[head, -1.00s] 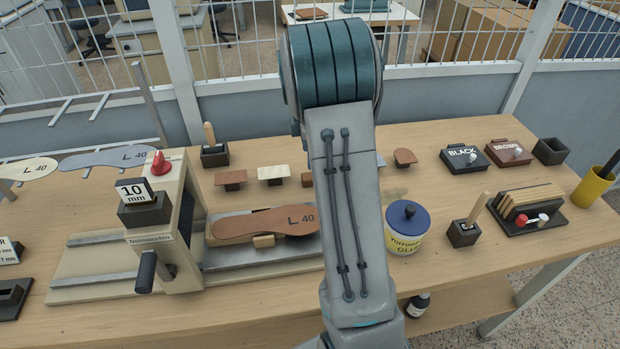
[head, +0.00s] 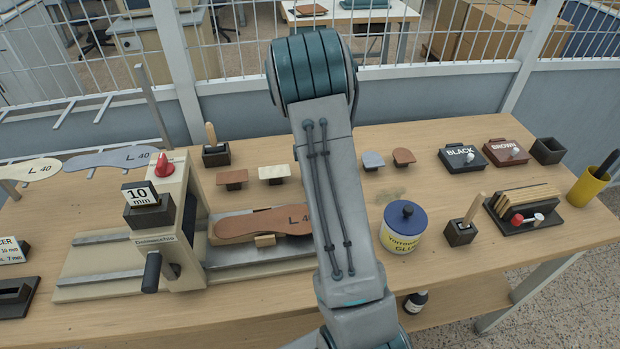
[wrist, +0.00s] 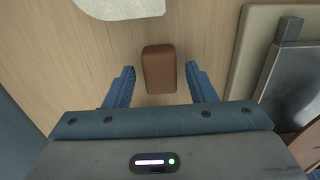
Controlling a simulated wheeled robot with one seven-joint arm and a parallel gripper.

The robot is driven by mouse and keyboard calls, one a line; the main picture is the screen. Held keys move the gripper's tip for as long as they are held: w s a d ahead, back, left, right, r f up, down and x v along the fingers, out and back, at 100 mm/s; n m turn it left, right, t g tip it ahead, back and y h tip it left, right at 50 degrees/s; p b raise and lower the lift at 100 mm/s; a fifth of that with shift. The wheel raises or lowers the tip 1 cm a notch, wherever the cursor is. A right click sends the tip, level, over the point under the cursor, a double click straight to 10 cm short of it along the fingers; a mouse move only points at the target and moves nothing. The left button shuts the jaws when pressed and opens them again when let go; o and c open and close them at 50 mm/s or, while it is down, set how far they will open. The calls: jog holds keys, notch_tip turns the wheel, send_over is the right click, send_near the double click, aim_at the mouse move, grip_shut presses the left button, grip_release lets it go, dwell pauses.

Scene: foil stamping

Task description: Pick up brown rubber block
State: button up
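The brown rubber block (wrist: 159,70) shows in the wrist view as a small rounded rectangle on the wooden table. My gripper (wrist: 160,67) is open, with one blue finger on each side of the block and a visible gap on both sides. The block lies between the fingertips in the picture; I cannot tell how far down the fingers reach beside it. In the head view my arm hides both the gripper and the block.
A pale piece (wrist: 120,5) lies beyond the block in the wrist view. The sole press (head: 165,225) with a brown sole (head: 255,223) stands left of my arm, and a glue pot (head: 402,228) stands right. Small brown (head: 232,177), cream (head: 274,172) and grey (head: 373,159) pieces stand behind.

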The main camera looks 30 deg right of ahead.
jog(key=c, duration=0.7)
jog(key=shift+c, duration=0.2)
jog(key=shift+r, duration=0.1)
jog(key=shift+r, duration=0.5)
notch_tip(320, 180, up, 3)
jog(key=shift+f+b, duration=0.2)
jog(key=shift+b, duration=0.5)
jog(key=s+d+r+b, duration=0.2)
jog(key=s+d+r, duration=0.2)
jog(key=d+r, duration=0.3)
jog(key=d, duration=0.4)
jog(key=shift+r, duration=0.15)
jog(key=shift+s, duration=0.1)
